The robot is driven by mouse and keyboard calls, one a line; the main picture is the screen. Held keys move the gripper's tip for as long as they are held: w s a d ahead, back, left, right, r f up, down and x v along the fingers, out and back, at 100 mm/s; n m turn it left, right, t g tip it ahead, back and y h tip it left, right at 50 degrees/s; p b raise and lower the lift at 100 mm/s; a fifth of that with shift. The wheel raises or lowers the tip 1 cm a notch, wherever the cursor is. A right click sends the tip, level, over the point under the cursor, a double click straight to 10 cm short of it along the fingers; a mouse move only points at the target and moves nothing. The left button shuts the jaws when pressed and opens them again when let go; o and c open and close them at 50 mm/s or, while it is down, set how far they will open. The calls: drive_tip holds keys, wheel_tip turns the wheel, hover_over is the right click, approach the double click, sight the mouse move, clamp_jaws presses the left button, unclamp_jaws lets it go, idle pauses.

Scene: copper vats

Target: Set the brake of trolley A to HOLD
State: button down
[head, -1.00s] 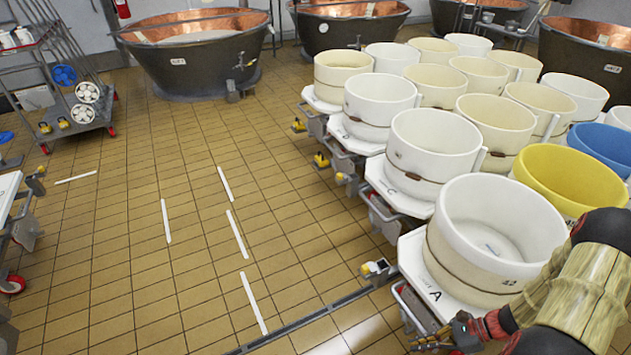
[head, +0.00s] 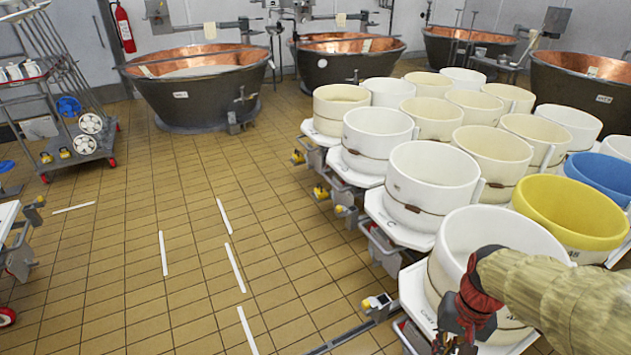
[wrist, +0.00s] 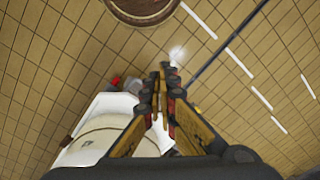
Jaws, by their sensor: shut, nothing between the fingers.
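Trolley A, the nearest white trolley (head: 412,292), carries a large white tub (head: 447,262) at the lower right of the head view. Its letter is not readable now. A small yellow-and-white pedal-like part (head: 378,302) sits low at its left corner; its setting is too small to read. My gripper (head: 456,343) is in front of the tub's near side. In the wrist view my gripper (wrist: 164,78) is shut and empty, above the floor beside a white trolley top (wrist: 105,108). A small red part (wrist: 129,85) shows just left of the fingertips.
More trolleys with white tubs, a yellow tub (head: 570,210) and a blue tub (head: 603,178) stand behind. Copper vats (head: 205,90) line the back. A rack (head: 60,100) stands at left. A round brown-rimmed object (wrist: 142,10) tops the wrist view.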

drive_tip(key=s+a+r+n+t, duration=0.1)
drive_tip(key=a+r+n+t, duration=0.1)
drive_tip(key=a+r, duration=0.3)
drive_tip(key=s+a+r+n+t+h, duration=0.1)
drive_tip(key=a+r+n+t, duration=0.2)
drive_tip(key=r, duration=0.6)
drive_tip(key=shift+a+r+t, duration=0.35)
drive_tip(key=shift+a+t, duration=0.05)
drive_tip(key=shift+a, duration=0.5)
